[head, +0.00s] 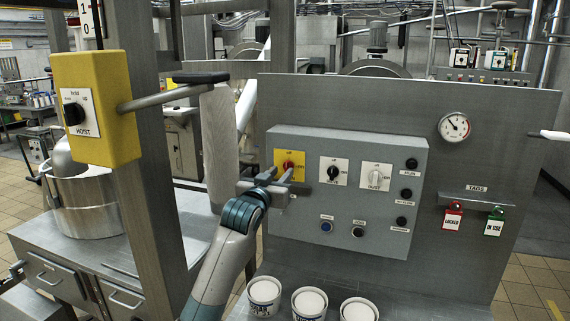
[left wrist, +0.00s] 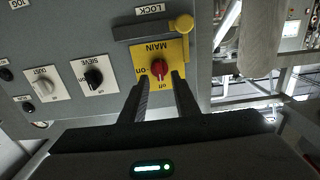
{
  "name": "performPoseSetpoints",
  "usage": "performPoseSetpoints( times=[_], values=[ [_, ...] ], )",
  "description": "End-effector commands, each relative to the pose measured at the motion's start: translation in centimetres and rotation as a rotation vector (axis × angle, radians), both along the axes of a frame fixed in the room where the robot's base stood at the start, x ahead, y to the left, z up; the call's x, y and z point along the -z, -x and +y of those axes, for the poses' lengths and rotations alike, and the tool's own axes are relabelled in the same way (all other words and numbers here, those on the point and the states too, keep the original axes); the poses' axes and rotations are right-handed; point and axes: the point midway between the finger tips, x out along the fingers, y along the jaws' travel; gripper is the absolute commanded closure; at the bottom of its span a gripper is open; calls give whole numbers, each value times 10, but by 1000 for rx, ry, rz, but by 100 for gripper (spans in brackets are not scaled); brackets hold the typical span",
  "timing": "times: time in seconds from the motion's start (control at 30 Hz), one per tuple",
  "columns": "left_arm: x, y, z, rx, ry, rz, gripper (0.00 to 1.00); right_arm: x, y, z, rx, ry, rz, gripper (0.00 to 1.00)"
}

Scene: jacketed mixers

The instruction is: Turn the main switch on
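The main switch is a red knob (left wrist: 159,68) on a yellow plate marked MAIN, "on" and "off". It also shows in the head view as a red knob (head: 288,164) on the grey control box (head: 340,228). The knob appears to point to "off". My left gripper (head: 276,176) is in front of the plate. In the left wrist view its two fingers (left wrist: 161,82) stand apart, empty, with the knob just beyond and between their tips. I cannot tell whether they touch it. My right gripper is not in view.
SIEVE (left wrist: 94,77) and DUST (left wrist: 42,84) switches are near. A yellow hoist box (head: 97,108) and post stand left. White tubs (head: 309,304) stand below the panel.

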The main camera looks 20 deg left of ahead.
Motion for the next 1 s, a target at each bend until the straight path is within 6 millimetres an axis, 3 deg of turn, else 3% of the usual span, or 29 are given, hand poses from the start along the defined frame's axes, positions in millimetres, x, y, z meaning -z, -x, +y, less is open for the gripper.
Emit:
performPoseSetpoints(
  times=[0.3,0.77,0.8,0.9,1.0],
  values=[
    [-2,-35,-2,1,1,0,72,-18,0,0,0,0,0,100],
    [0,-42,-2,1,0,0,72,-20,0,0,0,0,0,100],
    [0,-42,-2,1,1,0,74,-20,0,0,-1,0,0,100],
    [0,-42,-2,1,1,0,98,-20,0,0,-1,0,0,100],
    [0,-42,-2,1,1,0,100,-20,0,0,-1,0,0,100]
  ],
)
